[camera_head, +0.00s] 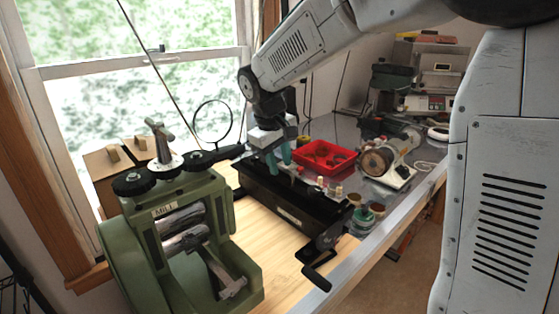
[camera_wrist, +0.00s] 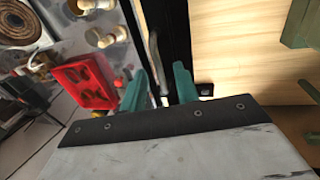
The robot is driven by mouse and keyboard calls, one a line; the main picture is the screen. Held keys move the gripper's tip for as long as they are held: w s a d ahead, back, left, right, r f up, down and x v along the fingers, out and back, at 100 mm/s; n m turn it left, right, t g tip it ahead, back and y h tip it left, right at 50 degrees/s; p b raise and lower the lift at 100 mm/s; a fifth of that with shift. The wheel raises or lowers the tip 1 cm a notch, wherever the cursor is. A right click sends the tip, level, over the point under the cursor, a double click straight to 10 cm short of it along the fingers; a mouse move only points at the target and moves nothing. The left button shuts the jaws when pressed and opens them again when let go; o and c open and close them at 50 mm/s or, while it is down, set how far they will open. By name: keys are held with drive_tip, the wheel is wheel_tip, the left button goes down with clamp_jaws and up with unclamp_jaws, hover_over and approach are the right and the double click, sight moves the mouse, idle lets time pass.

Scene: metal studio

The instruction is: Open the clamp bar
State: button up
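A long black machine (camera_head: 290,202) with a crank handle (camera_head: 318,278) at its near end stands on the bench. The clamp bar is not clearly distinguishable on it. My gripper (camera_head: 278,164) has teal fingers pointing down over the far part of this machine. In the wrist view the fingers of my gripper (camera_wrist: 160,72) are apart. A thin grey bar (camera_wrist: 153,48) runs lengthwise between them, beside the machine's black body (camera_wrist: 177,30). I cannot tell whether either finger touches the bar. My gripper and wrist hide the machine's far end in the head view.
A green rolling mill (camera_head: 175,235) stands close at the left, with a round magnifier (camera_head: 212,124) behind it. Small jars (camera_head: 365,217) stand near the bench's front edge.

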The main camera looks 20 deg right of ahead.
clamp_jaws()
drive_tip(key=shift+d, duration=0.15)
